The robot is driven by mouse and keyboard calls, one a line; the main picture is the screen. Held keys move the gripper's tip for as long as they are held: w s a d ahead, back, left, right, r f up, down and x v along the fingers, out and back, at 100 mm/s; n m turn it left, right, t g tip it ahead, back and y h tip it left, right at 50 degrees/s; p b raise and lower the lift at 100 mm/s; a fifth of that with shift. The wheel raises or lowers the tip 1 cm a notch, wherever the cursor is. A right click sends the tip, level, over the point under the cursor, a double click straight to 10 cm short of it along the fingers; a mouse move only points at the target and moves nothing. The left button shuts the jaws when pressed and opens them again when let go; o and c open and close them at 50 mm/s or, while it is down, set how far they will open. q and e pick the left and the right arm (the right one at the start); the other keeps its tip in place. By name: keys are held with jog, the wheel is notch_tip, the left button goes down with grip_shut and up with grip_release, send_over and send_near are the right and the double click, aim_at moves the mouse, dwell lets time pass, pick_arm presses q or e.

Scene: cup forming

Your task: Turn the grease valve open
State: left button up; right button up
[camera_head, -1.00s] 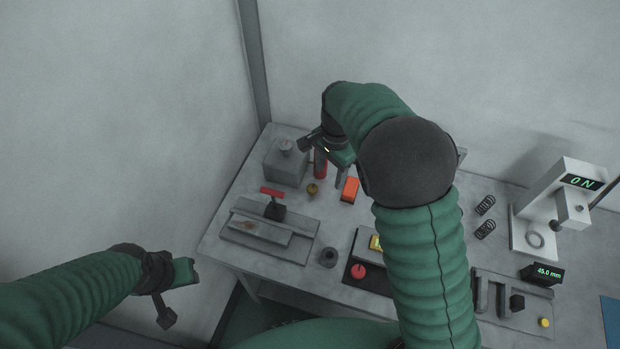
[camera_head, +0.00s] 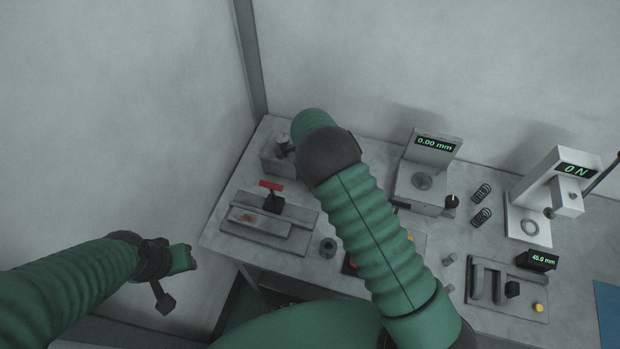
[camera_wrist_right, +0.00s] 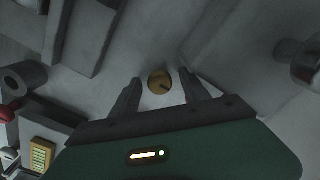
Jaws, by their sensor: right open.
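A small round brass knob with a dark slot (camera_wrist_right: 159,82), which looks like the grease valve, shows in the right wrist view. My right gripper (camera_wrist_right: 162,92) is open, with one dark finger on each side of the knob. I cannot tell whether the fingers touch it. In the head view my right forearm and wrist hide the knob and the right gripper. My left gripper (camera_head: 176,275) is held left of the table, away from everything, and its jaw gap is unclear.
A grey block with a metal fitting (camera_head: 277,160) stands at the back left corner. A plate with a red-handled clamp (camera_head: 271,186) and a dark ring (camera_head: 328,248) lie nearby. A display gauge (camera_head: 434,146) and white press (camera_head: 540,210) stand to the right.

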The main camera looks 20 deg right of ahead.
jog(key=shift+f, duration=0.5)
jog(key=shift+w, duration=0.1)
grip_shut()
